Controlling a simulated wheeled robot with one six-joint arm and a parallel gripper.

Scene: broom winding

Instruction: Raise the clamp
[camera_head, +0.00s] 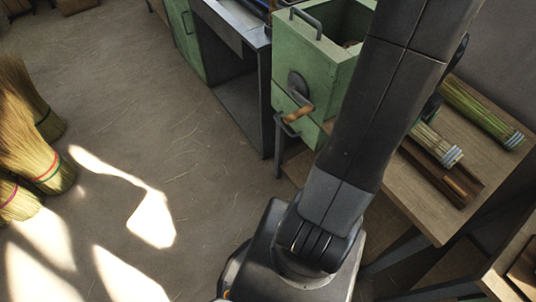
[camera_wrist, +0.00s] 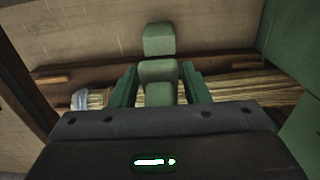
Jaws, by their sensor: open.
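In the wrist view, a green clamp (camera_wrist: 159,42) stands as a narrow block with a rounded lower part, in front of a straw bundle (camera_wrist: 240,90). My gripper (camera_wrist: 159,68) is open, with one finger on each side of the clamp's lower part. I cannot tell whether the fingers touch it. The bundle lies sideways behind the clamp, its pale bound end to the left. In the head view, the bundle's bound end (camera_head: 438,146) shows beside my arm.
A green cabinet with a crank handle (camera_head: 300,112) stands left of my arm. Another bundle (camera_head: 480,111) and a dark wooden board (camera_head: 458,184) lie on the wooden table (camera_head: 500,155). Upright brooms (camera_head: 30,150) stand at far left. The floor between is clear.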

